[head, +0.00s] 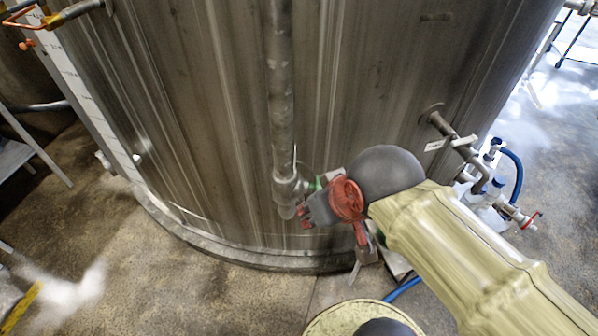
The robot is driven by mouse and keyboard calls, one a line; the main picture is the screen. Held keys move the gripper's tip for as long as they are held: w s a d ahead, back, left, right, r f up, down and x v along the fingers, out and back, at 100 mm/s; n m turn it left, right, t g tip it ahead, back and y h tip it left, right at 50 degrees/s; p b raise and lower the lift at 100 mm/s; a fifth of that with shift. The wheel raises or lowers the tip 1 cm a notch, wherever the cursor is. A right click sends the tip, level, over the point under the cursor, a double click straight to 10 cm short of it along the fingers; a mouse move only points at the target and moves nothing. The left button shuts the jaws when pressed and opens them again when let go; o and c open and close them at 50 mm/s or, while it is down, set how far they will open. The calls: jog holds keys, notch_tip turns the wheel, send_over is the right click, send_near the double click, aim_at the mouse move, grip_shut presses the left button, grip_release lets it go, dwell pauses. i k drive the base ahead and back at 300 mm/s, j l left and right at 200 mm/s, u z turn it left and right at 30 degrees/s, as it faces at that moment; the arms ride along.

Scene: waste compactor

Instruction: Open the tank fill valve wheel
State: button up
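The tall brown-grey metal tank (225,120) fills the middle of the head view. A grey pipe (281,95) runs down its front to a valve fitting (290,187) near the base. My arm reaches in from the lower right, and my gripper (306,213) is at the low end of this pipe, close to the fitting. A round red part (347,199) shows between the dark gripper body and my grey wrist. I cannot tell whether it is the valve wheel or part of my gripper. The fingers are too small and overlapped to show their opening or any contact.
At the right, a side pipe (455,140) leaves the tank near blue-handled valves, a blue hose (517,178) and a small red handle (532,219). Orange-handled pipework (35,18) is at the upper left.

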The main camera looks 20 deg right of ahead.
aim_at(316, 186)
jog(key=k+l+u, duration=0.15)
jog(key=k+l, duration=0.7)
jog(key=k, duration=0.2)
jog(key=i+l+u, duration=0.15)
jog(key=i, duration=0.4)
jog(key=i+l+u, duration=0.2)
jog(key=i+l, duration=0.2)
jog(key=i, duration=0.1)
